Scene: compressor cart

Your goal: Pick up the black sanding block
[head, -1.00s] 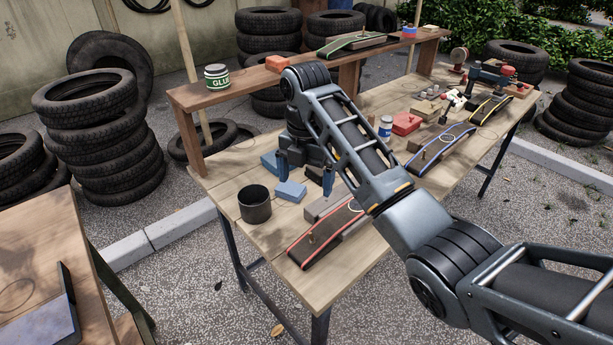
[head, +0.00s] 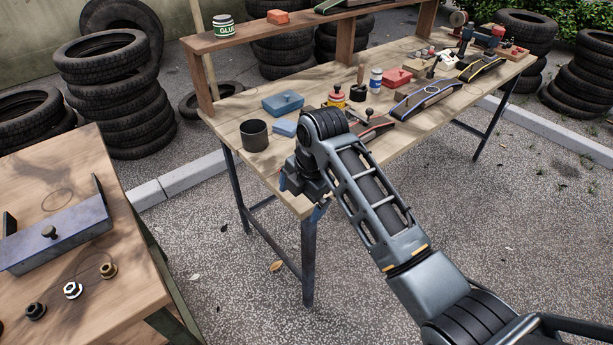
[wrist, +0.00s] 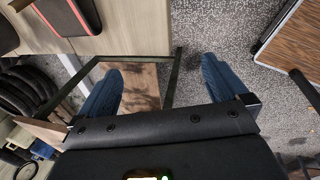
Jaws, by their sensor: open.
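My gripper (head: 301,198) is open and empty in front of the near left corner of the long workbench (head: 225,118). In the wrist view its two blue fingers (wrist: 163,72) stand wide apart with only the ground and table framing between them. I cannot pick out a black sanding block for certain. A dark board with a red edge (head: 374,129) lies on the bench, partly behind my arm; a dark red-edged piece also shows at the wrist view's top left (wrist: 70,14). My arm hides part of the bench's near end.
A dark cup (head: 254,135), a blue box (head: 283,103) and a small blue block (head: 284,128) stand at the bench's left end. A wooden table (head: 135,225) at left bears a long grey tool (head: 75,224). Paved ground lies open at right.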

